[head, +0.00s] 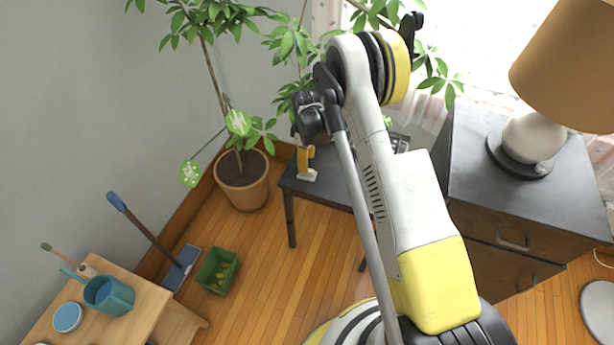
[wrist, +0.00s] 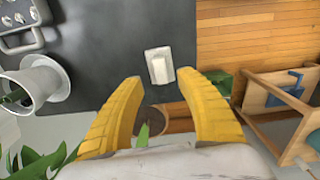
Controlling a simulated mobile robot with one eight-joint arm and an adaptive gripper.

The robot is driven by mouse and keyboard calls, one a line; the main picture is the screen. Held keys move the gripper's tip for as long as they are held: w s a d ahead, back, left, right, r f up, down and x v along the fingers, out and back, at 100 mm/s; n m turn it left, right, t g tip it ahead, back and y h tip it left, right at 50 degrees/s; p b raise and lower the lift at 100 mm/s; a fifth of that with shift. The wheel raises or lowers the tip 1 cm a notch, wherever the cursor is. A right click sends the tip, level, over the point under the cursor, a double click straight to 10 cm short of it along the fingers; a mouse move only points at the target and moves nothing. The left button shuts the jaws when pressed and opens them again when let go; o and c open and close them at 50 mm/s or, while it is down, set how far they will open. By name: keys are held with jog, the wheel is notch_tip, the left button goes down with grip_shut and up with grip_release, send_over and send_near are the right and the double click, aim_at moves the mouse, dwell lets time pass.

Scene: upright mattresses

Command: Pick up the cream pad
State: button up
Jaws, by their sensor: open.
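The cream pad (wrist: 159,66) lies on the dark tabletop (wrist: 110,60) near its edge in the wrist view. It is a small, pale rectangular block with a raised middle. My gripper (wrist: 160,82) is open, with two yellow ridged fingers on either side of the pad's near end and a gap between them. No contact with the pad shows. In the head view the pad (head: 307,175) sits at the left end of the dark table (head: 330,190), just below a yellow finger of my gripper (head: 305,156). My arm hides part of that table.
A white pot (wrist: 45,82) and a grey case (wrist: 22,22) stand on the table beside the pad. A potted plant (head: 243,185) stands left of the table. A dark cabinet (head: 520,205) with a lamp (head: 530,140) is on the right. A green bin (head: 217,270) is on the floor.

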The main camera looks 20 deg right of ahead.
notch_tip(320, 180, down, 5)
jog(key=b, duration=0.3)
jog(key=shift+s+d+f, duration=0.1)
jog(key=shift+s+f, duration=0.05)
grip_shut()
